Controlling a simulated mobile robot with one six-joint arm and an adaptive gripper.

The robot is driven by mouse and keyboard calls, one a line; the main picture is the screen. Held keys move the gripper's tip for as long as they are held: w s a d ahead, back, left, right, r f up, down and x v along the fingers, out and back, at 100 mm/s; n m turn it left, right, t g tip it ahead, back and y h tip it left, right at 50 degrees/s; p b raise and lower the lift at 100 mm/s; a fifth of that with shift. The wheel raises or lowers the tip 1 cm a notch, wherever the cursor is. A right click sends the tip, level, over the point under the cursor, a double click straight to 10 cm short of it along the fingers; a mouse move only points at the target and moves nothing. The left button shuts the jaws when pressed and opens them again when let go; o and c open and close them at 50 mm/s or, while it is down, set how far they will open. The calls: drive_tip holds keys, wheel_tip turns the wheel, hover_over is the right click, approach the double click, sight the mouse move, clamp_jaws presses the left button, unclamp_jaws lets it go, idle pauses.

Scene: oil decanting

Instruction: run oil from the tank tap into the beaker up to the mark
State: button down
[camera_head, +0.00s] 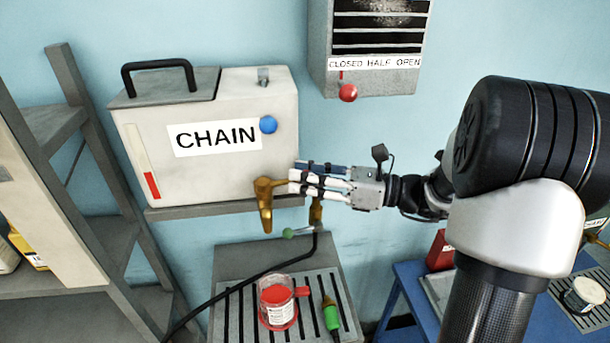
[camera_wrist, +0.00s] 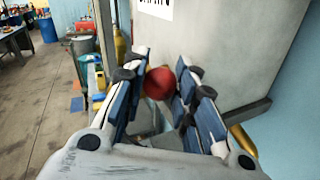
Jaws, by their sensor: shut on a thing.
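The pale tank (camera_head: 215,125), labelled CHAIN, stands on a shelf in the head view. A brass tap (camera_head: 265,205) hangs at its lower right front. My gripper (camera_head: 297,182) is beside the tap, reaching in from the right. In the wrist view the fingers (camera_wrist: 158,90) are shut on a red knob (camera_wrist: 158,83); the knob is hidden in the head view. The clear beaker (camera_head: 277,305), with a red handle, white label and red inside, stands on the grated stand (camera_head: 240,295), roughly under the tap. Its mark and any oil stream cannot be made out.
A second brass fitting (camera_head: 316,211) with a green-tipped lever (camera_head: 288,233) and black hose is below my gripper. A green-handled nozzle (camera_head: 331,314) lies right of the beaker. A wall box (camera_head: 372,60) with a red-knobbed lever is above. Shelving (camera_head: 75,190) stands left.

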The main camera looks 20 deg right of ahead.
drive_tip(key=shift+w+d+r, duration=0.15)
drive_tip(key=shift+w, duration=0.1)
drive_tip(key=c, duration=1.3)
unclamp_jaws()
drive_tip(key=shift+w, duration=0.15)
drive_tip(key=shift+v, duration=4)
drive_tip(key=shift+f, duration=0.25)
